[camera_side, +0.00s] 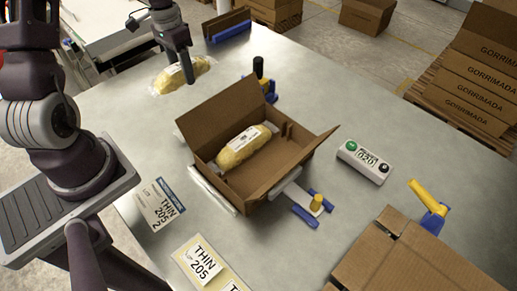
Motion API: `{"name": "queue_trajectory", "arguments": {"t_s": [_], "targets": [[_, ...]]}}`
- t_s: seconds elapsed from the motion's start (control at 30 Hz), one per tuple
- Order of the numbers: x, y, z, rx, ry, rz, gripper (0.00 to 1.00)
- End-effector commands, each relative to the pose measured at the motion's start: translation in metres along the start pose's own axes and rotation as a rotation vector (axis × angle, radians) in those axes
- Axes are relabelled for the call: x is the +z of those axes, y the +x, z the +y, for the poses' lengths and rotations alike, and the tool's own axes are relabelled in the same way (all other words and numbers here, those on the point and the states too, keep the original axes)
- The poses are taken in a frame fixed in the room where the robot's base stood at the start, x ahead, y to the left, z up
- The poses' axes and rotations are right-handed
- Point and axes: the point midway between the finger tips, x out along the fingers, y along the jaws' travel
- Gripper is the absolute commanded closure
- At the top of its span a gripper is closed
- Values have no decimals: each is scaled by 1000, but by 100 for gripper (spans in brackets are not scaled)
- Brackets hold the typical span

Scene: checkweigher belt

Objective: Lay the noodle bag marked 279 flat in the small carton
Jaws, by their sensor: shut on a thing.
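A yellow noodle bag (169,80) in clear wrap lies at the far left of the metal table. Its marking cannot be read. My gripper (188,74) reaches down over the middle of this bag and is shut on it; the fingers hide part of the bag. The bag looks at or close to table height. An open brown carton (283,178) stands mid-table with its flaps spread. A second noodle bag (240,150) with a white label lies inside it on the left; its number is too small to read. Bare room shows to its right in the carton.
Blue clamps with a black knob (259,68) and a yellow knob (316,203) flank the carton. A larger carton (410,258) stands front right. Table between bag and carton is mostly clear.

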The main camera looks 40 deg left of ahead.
Motion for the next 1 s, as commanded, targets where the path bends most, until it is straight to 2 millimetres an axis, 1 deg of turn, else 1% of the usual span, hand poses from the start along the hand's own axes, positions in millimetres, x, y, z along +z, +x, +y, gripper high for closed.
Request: {"name": "queue_trajectory", "arguments": {"t_s": [0.1, 0.17, 0.27, 0.3, 0.4, 0.5, 0.63, 0.87, 0.97, 1.0], "targets": [[0, -3, 0, -1, 0, 1, 100], [-1, -13, 0, -4, 0, 4, 100], [-2, -42, 3, -5, 0, 7, 100], [-2, -56, 5, -6, -1, 8, 100], [-1, -84, 8, -5, 0, 6, 100], [-1, -106, 11, -4, 0, 6, 100], [-1, -130, 14, -3, 0, 4, 100], [-19, -124, 58, -5, 6, -1, 100], [-27, -121, 85, -7, 8, -2, 100], [-31, -120, 98, -8, 8, -2, 100]]}}
